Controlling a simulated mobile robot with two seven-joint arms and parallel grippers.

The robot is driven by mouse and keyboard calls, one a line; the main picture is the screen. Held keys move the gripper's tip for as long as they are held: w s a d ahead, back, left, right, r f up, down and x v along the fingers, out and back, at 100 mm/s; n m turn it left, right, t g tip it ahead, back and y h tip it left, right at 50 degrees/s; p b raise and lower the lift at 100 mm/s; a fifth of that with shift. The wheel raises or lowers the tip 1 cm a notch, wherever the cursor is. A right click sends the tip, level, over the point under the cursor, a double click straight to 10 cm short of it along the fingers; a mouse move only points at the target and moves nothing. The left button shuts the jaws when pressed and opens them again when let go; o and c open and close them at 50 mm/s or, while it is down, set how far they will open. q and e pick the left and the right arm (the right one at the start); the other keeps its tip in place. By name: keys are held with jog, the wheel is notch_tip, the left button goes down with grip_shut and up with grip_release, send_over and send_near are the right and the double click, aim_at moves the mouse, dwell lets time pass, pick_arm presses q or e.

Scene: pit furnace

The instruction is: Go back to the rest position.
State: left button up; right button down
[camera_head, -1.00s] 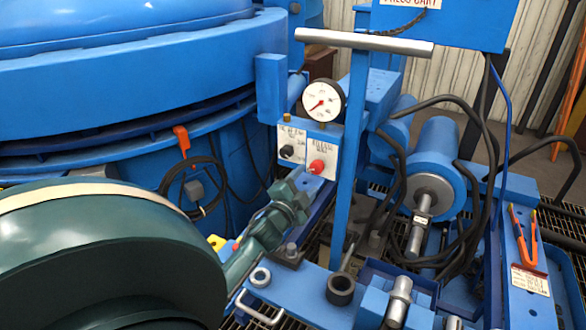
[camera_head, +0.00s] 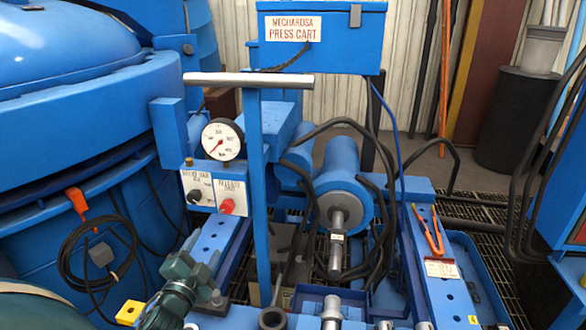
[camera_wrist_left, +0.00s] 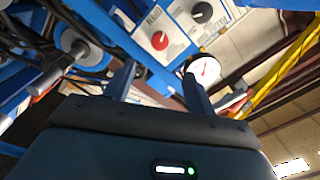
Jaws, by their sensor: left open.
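My left gripper (camera_head: 198,266), dark green, is low at the left of the head view, in front of and below the press cart's control panel. Its jaws are open and hold nothing. In the left wrist view its two fingers (camera_wrist_left: 160,88) are spread apart, with the panel beyond them. The panel carries a red knob (camera_head: 227,206), a black knob (camera_head: 194,196) and a round pressure gauge (camera_head: 222,139) above. The gripper appears apart from the knobs. My right gripper is in neither view.
The blue press cart has an upright post with a grey crossbar (camera_head: 248,79) close by. Black hoses (camera_head: 352,126) loop around a blue cylinder (camera_head: 342,182). A large blue furnace body (camera_head: 70,110) fills the left. Orange-handled pliers (camera_head: 428,232) lie at right.

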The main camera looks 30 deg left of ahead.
pick_arm(q)
jog(key=s+d+f+n+g+h, duration=0.1)
jog(key=s+d+f+n+h, duration=0.15)
jog(key=d, duration=0.75)
jog(key=s+d+f+n+g+h, duration=0.1)
jog(key=s+d+h, duration=0.3)
jog(key=d, duration=0.6)
jog(key=s+d+n+g+h, duration=0.2)
jog(key=s+d+h, duration=0.2)
jog(key=s+d, duration=0.45)
jog(key=r+g+p, duration=0.1)
jog(key=p, duration=0.4)
jog(key=w+r+g+y+p, duration=0.1)
jog(key=r+p, duration=0.1)
jog(key=p, duration=0.3)
jog(key=d+r+p, duration=0.1)
jog(key=p, duration=0.4)
jog(key=shift+w+r+m+g+y+p, duration=0.25)
jog(key=shift+w+r+g+p, duration=0.05)
jog(key=shift+w+g+p, duration=0.1)
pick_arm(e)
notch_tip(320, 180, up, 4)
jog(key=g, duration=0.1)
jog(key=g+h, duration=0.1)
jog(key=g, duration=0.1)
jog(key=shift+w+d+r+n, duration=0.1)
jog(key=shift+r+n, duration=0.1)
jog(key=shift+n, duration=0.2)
